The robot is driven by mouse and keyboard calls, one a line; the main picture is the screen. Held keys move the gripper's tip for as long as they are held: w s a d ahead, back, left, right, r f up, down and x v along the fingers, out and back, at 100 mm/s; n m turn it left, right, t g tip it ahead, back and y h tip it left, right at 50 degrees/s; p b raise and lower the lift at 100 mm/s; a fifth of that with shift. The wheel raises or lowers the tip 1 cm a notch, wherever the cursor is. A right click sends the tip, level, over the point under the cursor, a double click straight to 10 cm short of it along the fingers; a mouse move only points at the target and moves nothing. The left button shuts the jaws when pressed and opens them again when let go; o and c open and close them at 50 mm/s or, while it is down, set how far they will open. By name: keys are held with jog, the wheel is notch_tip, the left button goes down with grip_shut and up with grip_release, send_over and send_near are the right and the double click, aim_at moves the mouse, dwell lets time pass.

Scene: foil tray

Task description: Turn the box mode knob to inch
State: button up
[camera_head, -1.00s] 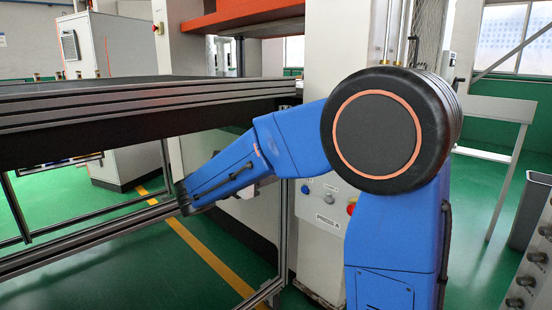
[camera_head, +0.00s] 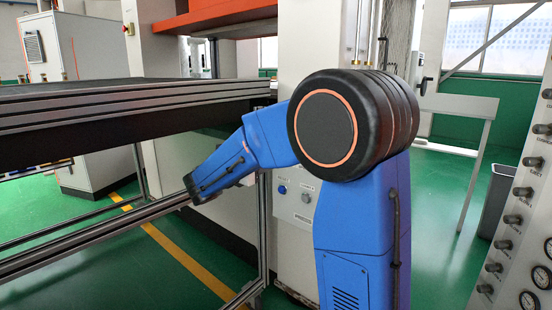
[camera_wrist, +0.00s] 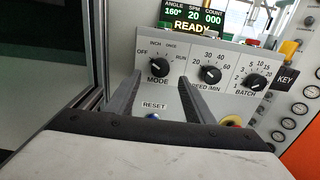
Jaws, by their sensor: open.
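The mode knob (camera_wrist: 158,67) is a black dial on a grey panel in the wrist view, with OFF, INCH, ONCE and RUN printed around it. Its pointer seems to face the OFF side, but it is small in the picture. My gripper (camera_wrist: 160,77) is open, with one dark finger on each side of the knob as seen from the wrist. I cannot tell whether the fingers touch it. In the head view my gripper is not clearly visible.
Right of it are the speed knob (camera_wrist: 211,71) and batch knob (camera_wrist: 256,81). A display (camera_wrist: 192,17) reads READY. A dark-framed table (camera_head: 120,105) stands left in the head view.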

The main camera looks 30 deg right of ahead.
jog(key=shift+x, duration=2.8)
jog(key=shift+c, duration=0.6)
jog(key=c, duration=0.9)
